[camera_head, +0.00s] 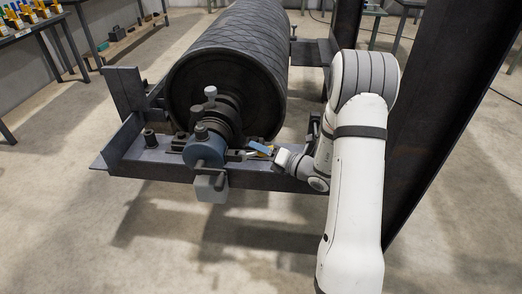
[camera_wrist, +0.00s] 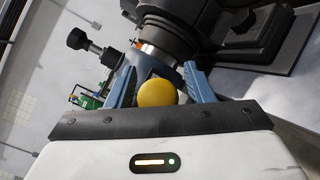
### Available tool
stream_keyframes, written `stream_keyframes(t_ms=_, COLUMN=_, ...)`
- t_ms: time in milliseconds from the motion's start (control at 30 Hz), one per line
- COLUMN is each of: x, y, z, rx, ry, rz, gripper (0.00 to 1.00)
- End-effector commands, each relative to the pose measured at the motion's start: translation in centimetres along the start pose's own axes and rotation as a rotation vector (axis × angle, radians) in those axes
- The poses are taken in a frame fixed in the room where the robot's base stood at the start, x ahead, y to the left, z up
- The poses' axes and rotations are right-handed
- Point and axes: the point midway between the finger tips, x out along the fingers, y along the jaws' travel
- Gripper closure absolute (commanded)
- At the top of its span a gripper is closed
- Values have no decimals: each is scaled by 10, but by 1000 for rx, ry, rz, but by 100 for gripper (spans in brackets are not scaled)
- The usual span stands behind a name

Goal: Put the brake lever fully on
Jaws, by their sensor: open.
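A round yellow knob (camera_wrist: 157,93), which looks like the end of the brake lever, sits between the two blue fingers of my gripper (camera_wrist: 161,68) in the wrist view. The fingers stand apart on either side of it; I cannot tell whether either touches it. The lever's shaft is mostly hidden behind the knob. In the head view my gripper (camera_head: 259,149) is low at the right of the drum's shaft end, with a little yellow showing by its blue fingers. The lever's angle cannot be told.
A large dark ribbed drum (camera_head: 228,60) lies in a steel frame (camera_head: 150,160). A blue housing (camera_head: 204,150) with a grey block under it is on its shaft end, left of my gripper. A dark steel post (camera_head: 430,120) stands close right of my arm. Benches are behind.

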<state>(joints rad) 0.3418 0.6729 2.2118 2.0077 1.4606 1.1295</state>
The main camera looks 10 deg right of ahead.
Motion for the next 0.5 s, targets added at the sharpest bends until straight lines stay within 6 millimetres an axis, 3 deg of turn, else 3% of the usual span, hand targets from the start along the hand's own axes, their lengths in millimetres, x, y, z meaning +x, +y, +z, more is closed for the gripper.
stream_keyframes(t_ms=100, x=0, y=0, z=0, rx=0, ry=0, rz=0, gripper=53)
stream_keyframes(t_ms=500, x=0, y=0, z=0, rx=0, ry=1, rz=0, gripper=86)
